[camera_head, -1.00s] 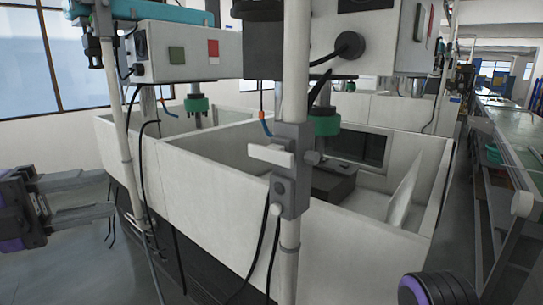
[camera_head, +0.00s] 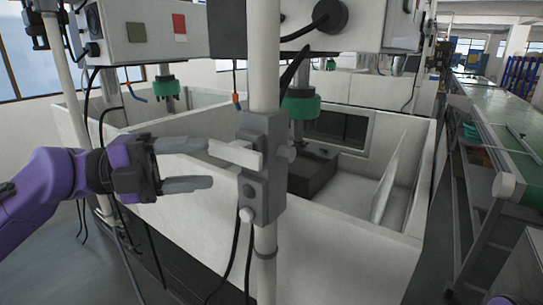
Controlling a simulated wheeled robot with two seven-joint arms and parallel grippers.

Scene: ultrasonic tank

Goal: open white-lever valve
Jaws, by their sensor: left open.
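The white lever (camera_head: 235,153) sticks out to the left from a grey valve box (camera_head: 262,170) on a white vertical pole. It lies nearly level, tilting slightly down to the right. My left gripper (camera_head: 210,164) is open, its two fingers pointing right toward the valve box. The upper fingertip is close to the lever's left end; I cannot tell whether they touch. The lower finger is below the lever, left of the box.
White tank walls (camera_head: 350,255) stand behind the pole, with a dark block (camera_head: 312,174) and a tilted white panel (camera_head: 389,180) inside. Black cables hang below the valve box. A conveyor (camera_head: 500,130) runs along the right. Open floor shows at the lower left.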

